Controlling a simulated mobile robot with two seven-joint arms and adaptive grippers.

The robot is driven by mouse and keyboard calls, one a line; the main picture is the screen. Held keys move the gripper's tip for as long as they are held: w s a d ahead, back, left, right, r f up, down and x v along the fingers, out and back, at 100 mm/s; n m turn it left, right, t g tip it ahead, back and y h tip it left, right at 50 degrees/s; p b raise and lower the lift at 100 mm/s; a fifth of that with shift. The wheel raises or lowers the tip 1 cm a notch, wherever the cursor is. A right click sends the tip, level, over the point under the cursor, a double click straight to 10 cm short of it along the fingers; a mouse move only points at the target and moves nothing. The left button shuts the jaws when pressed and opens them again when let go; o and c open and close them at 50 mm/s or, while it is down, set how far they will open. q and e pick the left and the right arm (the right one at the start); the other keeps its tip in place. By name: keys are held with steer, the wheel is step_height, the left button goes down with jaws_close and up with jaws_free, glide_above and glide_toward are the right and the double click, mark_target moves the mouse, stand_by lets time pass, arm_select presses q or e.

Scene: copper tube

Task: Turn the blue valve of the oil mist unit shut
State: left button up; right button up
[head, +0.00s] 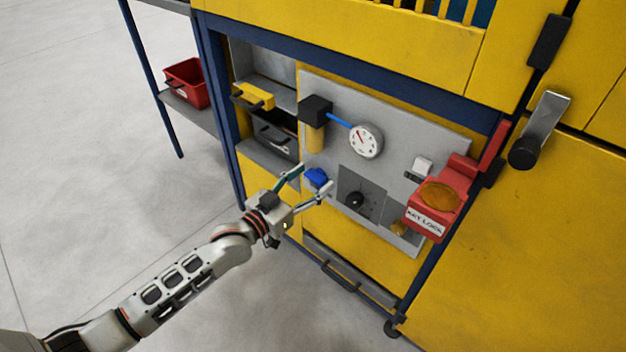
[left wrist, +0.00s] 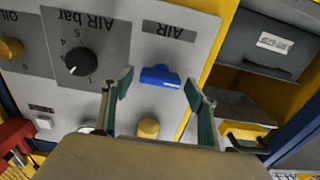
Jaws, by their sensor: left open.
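The blue valve (head: 317,177) is a small blue handle on the grey panel (head: 400,150), below the black block with the amber cylinder (head: 315,138). My right gripper is not in view.
A black knob (head: 355,200), a brass knob (head: 400,228) and a round gauge (head: 366,140) share the panel. A red key lock box (head: 437,200) juts out at right. Drawers with a yellow front (head: 254,96) are at left. Floor is clear at left.

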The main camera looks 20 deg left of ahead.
arm_select(q)
steer(key=shift+w+d, duration=0.1)
steer(key=shift+w, duration=0.2)
steer(key=c, duration=1.1)
